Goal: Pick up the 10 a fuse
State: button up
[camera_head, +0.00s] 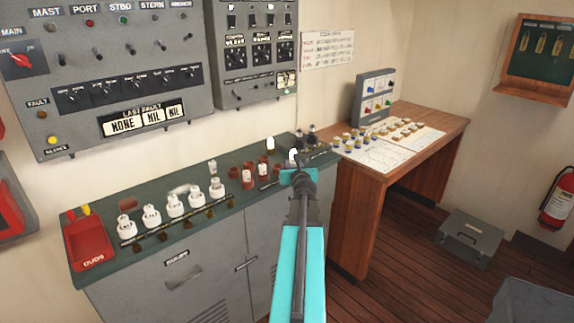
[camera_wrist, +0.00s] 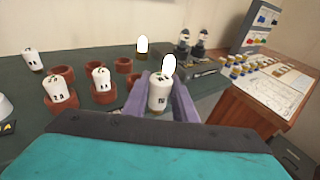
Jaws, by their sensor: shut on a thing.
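My gripper (camera_wrist: 158,98) is shut on a white fuse (camera_wrist: 158,90), with one purple finger on each side of it. The fuse is upright, and its dark marking is too small to read for sure. I cannot tell whether its base is clear of the counter. In the head view my gripper (camera_head: 298,180) is over the right part of the green counter, and the held fuse is mostly hidden there. Other white fuses (camera_wrist: 100,78) stand in red-brown round holders to the left, and one (camera_wrist: 34,60) stands farther left.
Empty red-brown holders (camera_wrist: 123,66) are just left of my gripper. Bright white cylinders (camera_wrist: 142,45) stand behind. Several larger white fuses (camera_head: 172,205) line the counter, with a red bin (camera_head: 88,240) at its left end. A wooden desk (camera_head: 440,130) is to the right.

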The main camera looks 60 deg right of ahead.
jog(key=shift+s+a+r+b, duration=0.15)
jog(key=shift+s+a, duration=0.35)
jog(key=shift+s, duration=0.35)
jog(key=shift+s+a+r+b, duration=0.15)
jog(key=shift+s+a, duration=0.3)
jog(key=shift+s, duration=0.4)
jog(key=shift+f, duration=0.15)
